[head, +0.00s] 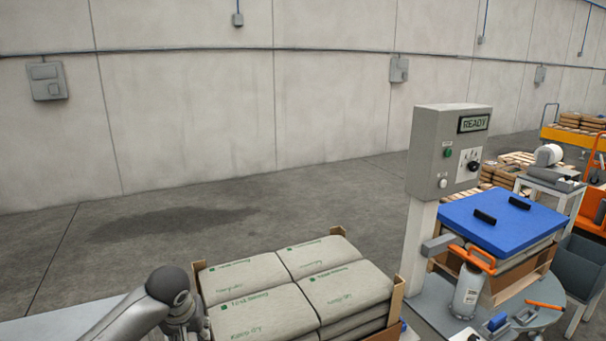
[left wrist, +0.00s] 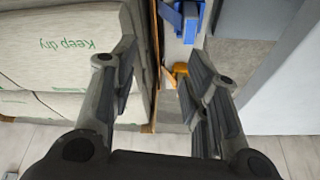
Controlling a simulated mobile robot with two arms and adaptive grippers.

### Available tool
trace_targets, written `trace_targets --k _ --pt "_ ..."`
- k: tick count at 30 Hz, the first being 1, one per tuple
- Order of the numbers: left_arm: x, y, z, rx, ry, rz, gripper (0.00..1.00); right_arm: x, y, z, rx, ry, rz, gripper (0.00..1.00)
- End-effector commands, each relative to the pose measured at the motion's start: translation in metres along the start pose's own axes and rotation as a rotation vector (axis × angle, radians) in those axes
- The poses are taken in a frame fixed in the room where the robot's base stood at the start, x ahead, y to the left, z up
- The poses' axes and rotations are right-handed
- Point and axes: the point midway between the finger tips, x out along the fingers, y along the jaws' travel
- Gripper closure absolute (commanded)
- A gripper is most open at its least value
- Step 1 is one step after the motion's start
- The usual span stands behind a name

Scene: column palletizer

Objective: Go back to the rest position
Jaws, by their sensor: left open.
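My left arm comes in at the bottom left of the head view, beside the near left corner of the sack stack; its fingers cannot be made out there. In the left wrist view my left gripper (left wrist: 160,78) is open, its two fingers apart with nothing held between them. Sacks (left wrist: 65,45) marked "Keep dry" lie to the left of the fingers there. My right gripper is not in view.
Stacked grey sacks (head: 250,297) stand within wooden corner boards (head: 398,297). A control box (head: 447,150) reading READY stands on a post to their right. A blue-topped stack (head: 500,220) and a round grey table lie further right. Open floor (head: 150,225) lies behind.

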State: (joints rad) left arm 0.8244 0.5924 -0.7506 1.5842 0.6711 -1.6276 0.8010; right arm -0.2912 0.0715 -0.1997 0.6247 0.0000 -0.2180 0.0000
Motion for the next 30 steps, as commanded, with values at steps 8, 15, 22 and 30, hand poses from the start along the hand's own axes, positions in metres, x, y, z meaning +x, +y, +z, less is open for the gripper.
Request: trace_targets --k 8,15,22,30 --pt "0.030 0.048 0.094 0.191 -0.028 0.110 0.57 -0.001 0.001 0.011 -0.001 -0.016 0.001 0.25" --pt "0.034 0.070 0.183 0.311 -0.023 0.209 0.57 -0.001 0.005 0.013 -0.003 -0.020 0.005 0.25" --pt "0.023 0.058 0.257 0.351 -0.010 0.242 0.57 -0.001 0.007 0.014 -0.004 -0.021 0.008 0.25" --pt "0.003 0.019 0.317 0.356 -0.013 0.194 0.57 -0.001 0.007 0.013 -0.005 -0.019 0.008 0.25"
